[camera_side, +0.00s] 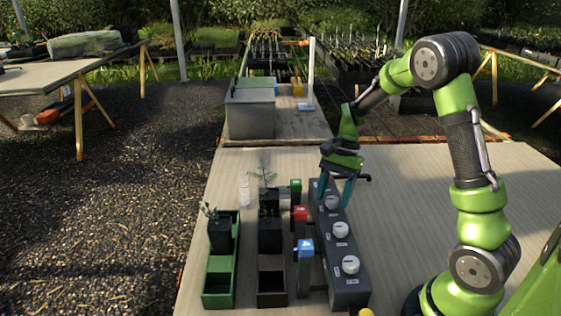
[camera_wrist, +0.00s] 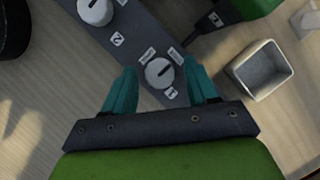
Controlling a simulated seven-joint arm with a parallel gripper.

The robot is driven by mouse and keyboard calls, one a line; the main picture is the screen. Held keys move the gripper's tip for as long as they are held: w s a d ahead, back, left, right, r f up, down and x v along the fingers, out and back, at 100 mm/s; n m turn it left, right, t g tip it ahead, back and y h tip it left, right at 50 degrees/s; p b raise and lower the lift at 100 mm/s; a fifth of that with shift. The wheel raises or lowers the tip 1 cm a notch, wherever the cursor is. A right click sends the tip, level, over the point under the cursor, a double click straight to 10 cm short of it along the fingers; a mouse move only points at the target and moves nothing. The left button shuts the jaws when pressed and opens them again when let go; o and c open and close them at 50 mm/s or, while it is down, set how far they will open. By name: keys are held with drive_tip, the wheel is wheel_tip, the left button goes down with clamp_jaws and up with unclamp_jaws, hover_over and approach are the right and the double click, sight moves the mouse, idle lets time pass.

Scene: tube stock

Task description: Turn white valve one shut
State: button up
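A dark grey valve block (camera_side: 345,285) on the table carries white round knobs in a row. White valve one (camera_wrist: 159,73), with a "1" printed beside it, is at the block's end in the wrist view and is the farthest knob (camera_side: 332,202) in the side view. Two small labels sit beside it, too blurred to read surely. A dark line on its top slants toward the upper-right label. My gripper (camera_wrist: 160,72) is open, its teal fingers on either side of this knob with a visible gap. My gripper (camera_side: 336,190) also shows low over the block's far end in the side view.
Knob two (camera_wrist: 95,10) is close by; the middle (camera_side: 340,230) and near (camera_side: 350,265) knobs show in the side view. Potted plants stand in a green trough (camera_side: 219,290) and a dark trough (camera_side: 271,298).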

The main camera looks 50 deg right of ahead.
drive_tip(key=shift+r, duration=0.1)
drive_tip(key=v, duration=1.6)
drive_tip(key=shift+d+r, duration=0.15)
drive_tip(key=shift+r, duration=0.15)
drive_tip(key=shift+d, duration=0.1)
drive_tip(key=s+a+n+t+h, duration=0.1)
drive_tip(key=s+a+n+t, duration=0.3)
drive_tip(key=a, duration=0.6)
drive_tip(key=s+a+n+t+h, duration=0.1)
drive_tip(key=s+a+n+t, duration=0.3)
drive_tip(key=s+a+n, duration=0.4)
drive_tip(key=shift+a+r, duration=0.15)
drive_tip(key=shift+a, duration=0.8)
